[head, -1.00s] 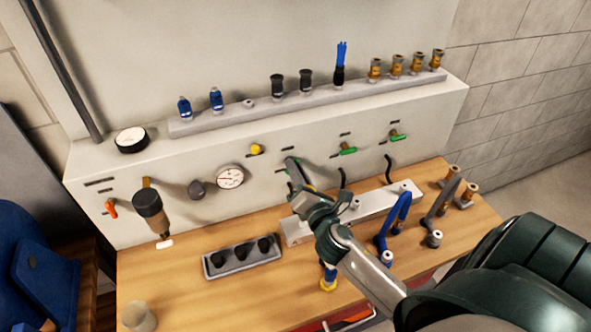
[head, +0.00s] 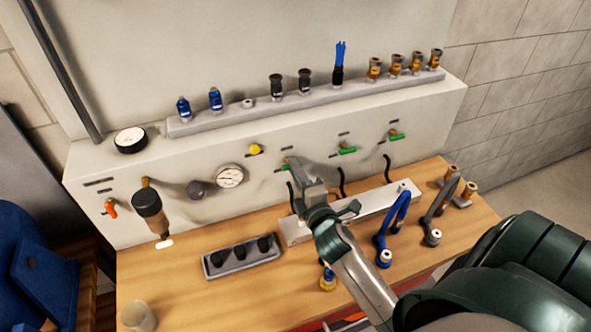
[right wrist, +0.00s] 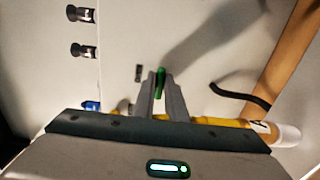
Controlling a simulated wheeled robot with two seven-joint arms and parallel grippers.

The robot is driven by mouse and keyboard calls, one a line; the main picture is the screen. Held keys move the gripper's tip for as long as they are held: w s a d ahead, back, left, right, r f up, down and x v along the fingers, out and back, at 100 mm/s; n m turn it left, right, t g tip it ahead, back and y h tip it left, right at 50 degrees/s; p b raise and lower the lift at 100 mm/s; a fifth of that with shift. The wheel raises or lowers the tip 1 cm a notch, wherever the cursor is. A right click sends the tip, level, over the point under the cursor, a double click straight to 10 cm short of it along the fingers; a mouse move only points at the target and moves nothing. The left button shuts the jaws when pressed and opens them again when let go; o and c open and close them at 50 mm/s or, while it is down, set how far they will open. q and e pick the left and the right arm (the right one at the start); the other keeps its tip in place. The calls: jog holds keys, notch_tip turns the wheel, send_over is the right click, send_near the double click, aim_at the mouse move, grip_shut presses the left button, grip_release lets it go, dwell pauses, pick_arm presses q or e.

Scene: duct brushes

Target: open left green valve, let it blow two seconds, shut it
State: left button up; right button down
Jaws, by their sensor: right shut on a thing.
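The left green valve (head: 285,166) is on the sloped panel front, left of two more green valves (head: 347,150) (head: 396,135). My right gripper (head: 296,167) reaches up to it from the bench side and partly covers it in the head view. In the right wrist view the green handle (right wrist: 160,82) stands between the fingertips (right wrist: 160,86), which are shut on it. How far the valve is turned is hard to tell. My left gripper is out of view.
A yellow knob (head: 256,149) and a round gauge (head: 230,176) are left of the valve. Below, a pale rail (head: 372,207) with black hoses stands on the wooden bench. A dark tray (head: 243,268) holds several black parts. Blue and grey hoses lie right.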

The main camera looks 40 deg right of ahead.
dwell(0.3)
jog(key=c, duration=1.8)
grip_release()
jog(key=shift+s, duration=0.1)
jog(key=b+v, duration=0.6)
jog(key=v, duration=1.1)
jog(key=shift+s+d, duration=0.1)
jog(key=shift+s+f, duration=0.1)
jog(key=shift+f, duration=0.05)
